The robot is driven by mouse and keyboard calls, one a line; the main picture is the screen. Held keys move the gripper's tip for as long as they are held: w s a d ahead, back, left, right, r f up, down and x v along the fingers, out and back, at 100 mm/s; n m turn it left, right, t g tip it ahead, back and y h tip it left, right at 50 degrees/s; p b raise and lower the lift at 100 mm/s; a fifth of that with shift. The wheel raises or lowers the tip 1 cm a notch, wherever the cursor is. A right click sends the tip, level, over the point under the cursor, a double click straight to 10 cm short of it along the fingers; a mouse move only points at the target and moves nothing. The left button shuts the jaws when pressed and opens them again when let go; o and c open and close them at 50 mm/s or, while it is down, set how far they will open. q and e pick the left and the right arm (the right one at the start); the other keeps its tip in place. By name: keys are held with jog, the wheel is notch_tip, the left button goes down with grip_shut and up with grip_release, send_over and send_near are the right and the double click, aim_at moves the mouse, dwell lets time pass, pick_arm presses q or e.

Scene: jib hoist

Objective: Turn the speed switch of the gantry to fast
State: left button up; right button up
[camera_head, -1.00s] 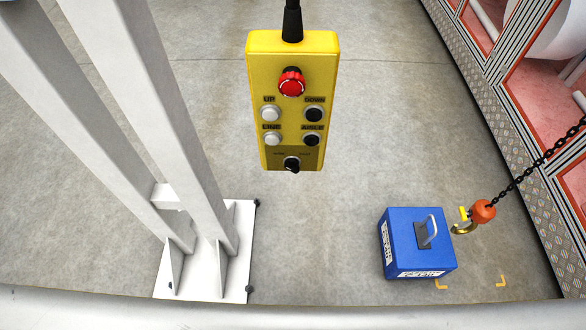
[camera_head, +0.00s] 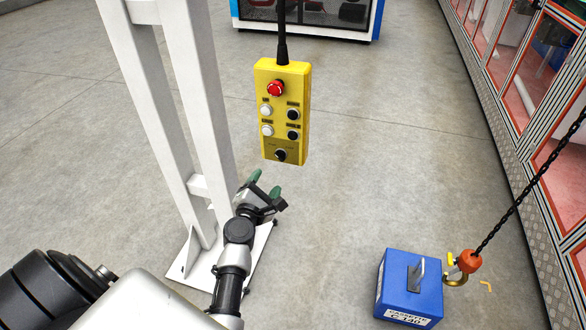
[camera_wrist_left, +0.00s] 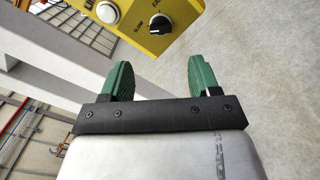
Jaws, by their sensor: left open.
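The yellow control pendant (camera_head: 284,110) hangs from a black cable in the head view. It has a red emergency button at the top and two rows of white and black buttons. The speed switch (camera_head: 280,154) is a black rotary knob at its bottom. In the left wrist view the speed switch (camera_wrist_left: 160,23) shows a white pointer mark, with SLOW printed at its lower left and the other label partly cut off. My left gripper (camera_head: 264,183) is open and empty below the pendant, apart from it. Its green fingers (camera_wrist_left: 159,80) point toward the switch. My right gripper is not in view.
A white steel post (camera_head: 180,110) stands left of the pendant, close to my left arm. A blue box (camera_head: 410,285) with a handle sits on the floor at lower right, by an orange hook (camera_head: 468,262) on a black chain. Glazed machine panels line the right side.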

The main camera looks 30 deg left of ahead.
aim_at(280, 155)
pick_arm(q)
jog(key=x, duration=1)
jog(key=shift+f, duration=0.15)
jog(key=shift+w+a+b, duration=0.1)
jog(key=shift+w+b, duration=0.15)
jog(key=shift+b, duration=0.05)
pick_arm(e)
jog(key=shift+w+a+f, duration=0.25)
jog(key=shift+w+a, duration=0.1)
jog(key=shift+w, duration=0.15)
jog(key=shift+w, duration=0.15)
pick_arm(q)
jog(key=shift+c, duration=0.5)
jog(key=c, duration=0.8)
jog(key=shift+c, duration=0.2)
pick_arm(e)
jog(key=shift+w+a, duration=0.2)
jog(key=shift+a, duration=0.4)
